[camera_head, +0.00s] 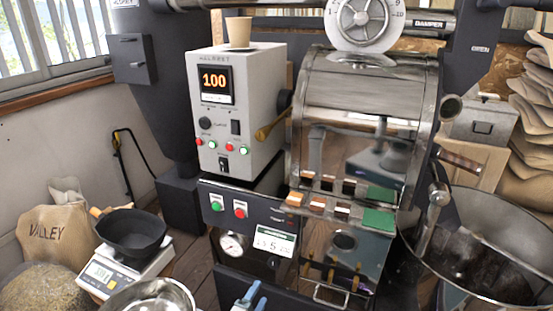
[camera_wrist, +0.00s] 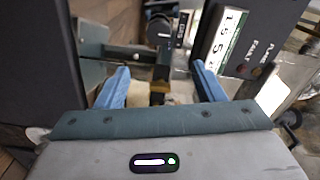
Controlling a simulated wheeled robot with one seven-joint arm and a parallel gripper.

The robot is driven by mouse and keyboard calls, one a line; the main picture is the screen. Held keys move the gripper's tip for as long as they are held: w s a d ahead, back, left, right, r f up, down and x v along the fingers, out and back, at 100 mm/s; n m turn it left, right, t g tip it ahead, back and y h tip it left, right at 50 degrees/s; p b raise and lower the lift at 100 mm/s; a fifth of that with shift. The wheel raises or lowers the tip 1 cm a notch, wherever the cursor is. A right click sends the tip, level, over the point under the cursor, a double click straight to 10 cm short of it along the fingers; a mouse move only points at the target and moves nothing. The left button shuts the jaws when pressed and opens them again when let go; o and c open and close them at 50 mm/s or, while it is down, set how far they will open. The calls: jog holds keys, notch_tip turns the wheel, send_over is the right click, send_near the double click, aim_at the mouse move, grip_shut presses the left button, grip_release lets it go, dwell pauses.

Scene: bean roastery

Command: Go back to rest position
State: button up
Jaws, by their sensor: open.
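My gripper (camera_head: 249,297) shows at the bottom edge of the head view as two blue fingertips, low in front of the roaster's lower panel. In the wrist view my gripper (camera_wrist: 161,84) is open, with its blue fingers apart. A dark post with a brass-coloured part shows between the fingers; I cannot tell how far beyond them it is. I see nothing held. Most of my arm is out of the head view.
The roaster drum (camera_head: 350,90) stands ahead, with a control box (camera_head: 238,110) reading 100 at its left. A cooling bin (camera_head: 490,245) is at right. A black pan (camera_head: 131,236) sits on a scale (camera_head: 108,276) at left, near a steel bowl (camera_head: 150,299) and a VALLEY sack (camera_head: 55,233).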

jog(key=s+d+r+m+g+h+p, duration=0.25)
jog(key=d+r+m+g, duration=0.6)
jog(key=m, duration=0.55)
jog(key=s+d+r+m+g+h+p, duration=0.1)
jog(key=s+d+r+m+g, duration=0.4)
jog(key=d+r+m, duration=0.75)
jog(key=s+r+m+y+p, duration=0.2)
jog(key=s+r+m+y, duration=0.3)
jog(key=m, duration=0.8)
jog(key=s+d+r+m+y+p, duration=0.1)
jog(key=s+r+m+y+p, duration=0.1)
jog(key=s+r+m+y, duration=0.3)
jog(key=shift+s+d+r+m, duration=0.15)
jog(key=shift+s+r+m, duration=1.9)
jog(key=shift+r+m, duration=2)
